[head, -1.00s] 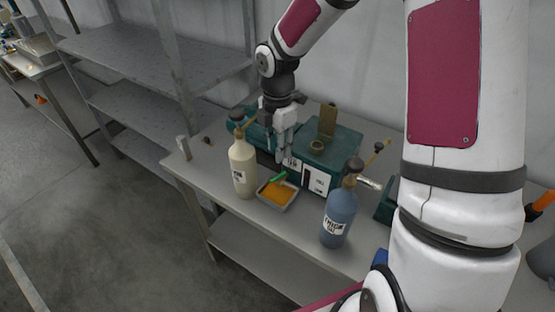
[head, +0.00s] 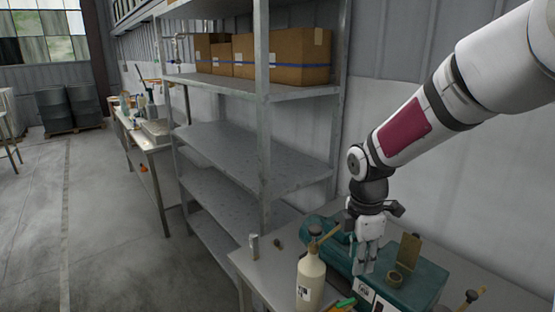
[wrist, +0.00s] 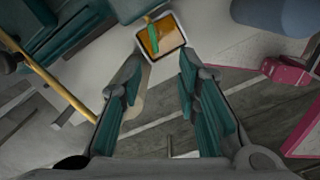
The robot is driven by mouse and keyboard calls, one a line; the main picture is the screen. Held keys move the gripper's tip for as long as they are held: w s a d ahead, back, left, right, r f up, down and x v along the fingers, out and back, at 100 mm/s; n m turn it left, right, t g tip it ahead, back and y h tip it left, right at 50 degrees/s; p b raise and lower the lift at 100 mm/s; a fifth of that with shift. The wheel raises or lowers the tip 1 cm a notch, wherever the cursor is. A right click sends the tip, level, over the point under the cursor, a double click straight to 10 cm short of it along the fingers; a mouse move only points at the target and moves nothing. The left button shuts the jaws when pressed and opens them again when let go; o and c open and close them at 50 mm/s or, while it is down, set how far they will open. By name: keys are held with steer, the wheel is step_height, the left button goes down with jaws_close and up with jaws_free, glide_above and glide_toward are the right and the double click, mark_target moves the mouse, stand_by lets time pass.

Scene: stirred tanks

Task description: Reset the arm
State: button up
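My arm reaches over a metal bench, and my gripper (head: 366,262) hangs down in front of the teal machine (head: 420,284), right of a cream bottle (head: 311,280). In the wrist view my gripper (wrist: 160,105) has its two teal-padded fingers spread wide, with nothing between them. Beyond the fingertips lies a small tray (wrist: 181,40) holding something orange, with a green-handled tool (wrist: 153,38) across it. In the head view the tray is mostly cut off at the bottom edge, where a bit of the green tool (head: 345,303) shows.
A grey metal shelf unit (head: 255,165) with cardboard boxes (head: 290,56) stands left of the bench (head: 262,277). Part of a blue bottle (wrist: 278,14) shows at the wrist view's top right. Open floor (head: 110,240) lies at the left.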

steer(key=s+r+m+t, duration=0.2)
steer(key=s+r+m, duration=0.6)
steer(key=s+m, duration=0.1)
steer(key=s+a+r+m+t, duration=0.1)
steer(key=s+r+m+t, duration=0.2)
steer(key=s+r+m, duration=0.5)
steer(key=s+m, duration=0.2)
steer(key=s, duration=0.2)
steer(key=shift+s+a+r+y, duration=0.15)
steer(key=shift+s+r+y, duration=0.15)
steer(key=shift+r, duration=0.1)
steer(key=n+g+b, duration=0.2)
steer(key=n+g, duration=0.3)
steer(key=n, duration=1.7)
glide_above(343, 303)
step_height(343, 303, down, 20)
step_height(343, 303, down, 13)
steer(key=shift+b, duration=0.45)
